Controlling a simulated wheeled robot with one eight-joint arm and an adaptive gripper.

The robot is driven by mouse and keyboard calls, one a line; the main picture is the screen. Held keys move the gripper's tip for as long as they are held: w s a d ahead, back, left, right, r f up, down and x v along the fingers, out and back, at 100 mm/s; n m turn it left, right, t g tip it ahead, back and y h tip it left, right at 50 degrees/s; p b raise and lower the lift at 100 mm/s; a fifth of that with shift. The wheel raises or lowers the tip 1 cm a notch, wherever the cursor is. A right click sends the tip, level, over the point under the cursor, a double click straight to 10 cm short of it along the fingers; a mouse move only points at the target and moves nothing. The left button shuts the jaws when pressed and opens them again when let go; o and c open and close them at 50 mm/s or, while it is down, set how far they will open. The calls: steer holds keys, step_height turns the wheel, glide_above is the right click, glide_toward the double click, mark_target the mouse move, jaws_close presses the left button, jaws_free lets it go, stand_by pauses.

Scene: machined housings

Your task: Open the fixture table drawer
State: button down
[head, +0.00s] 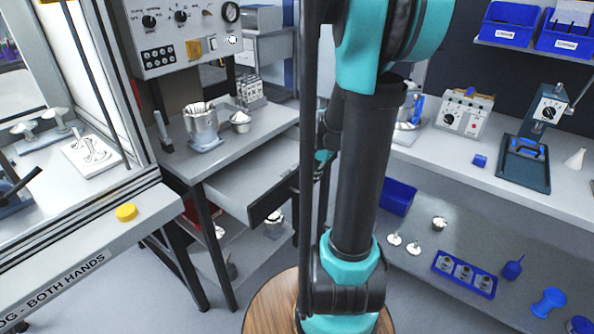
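The fixture table (225,150) stands left of centre, with a grey top and dark legs. Its drawer (235,182) is pulled out under the top, and I see into its light, empty-looking tray. The dark drawer front (272,203) faces right, towards my arm. My gripper (300,184) is at the right end of the drawer front, partly hidden behind my own arm and a dark upright bar. I cannot tell whether its fingers touch the drawer or are open or shut.
A metal housing (202,128) and a small cup (240,121) stand on the table top. A lower shelf (245,240) holds parts beneath the drawer. A guarded machine with a yellow button (126,212) is at left. A bench (470,160) with equipment runs along the right.

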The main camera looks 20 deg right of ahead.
steer(key=shift+s+d, duration=0.5)
steer(key=shift+s, duration=0.2)
steer(key=shift+s+d, duration=0.5)
steer(key=shift+s, duration=0.15)
steer(key=c, duration=1.6)
jaws_free()
step_height(320, 180, up, 12)
steer(key=s+d, duration=0.1)
steer(key=s, duration=0.1)
steer(key=shift+d, duration=0.15)
steer(key=shift+w+f, duration=0.1)
steer(key=s+a+f+n+t, duration=0.1)
steer(key=s+a+f+n, duration=0.3)
steer(key=f, duration=0.3)
steer(key=s+a+f+n+t+h, duration=0.1)
steer(key=s+a+f+n, duration=0.4)
steer(key=a+f+n, duration=0.2)
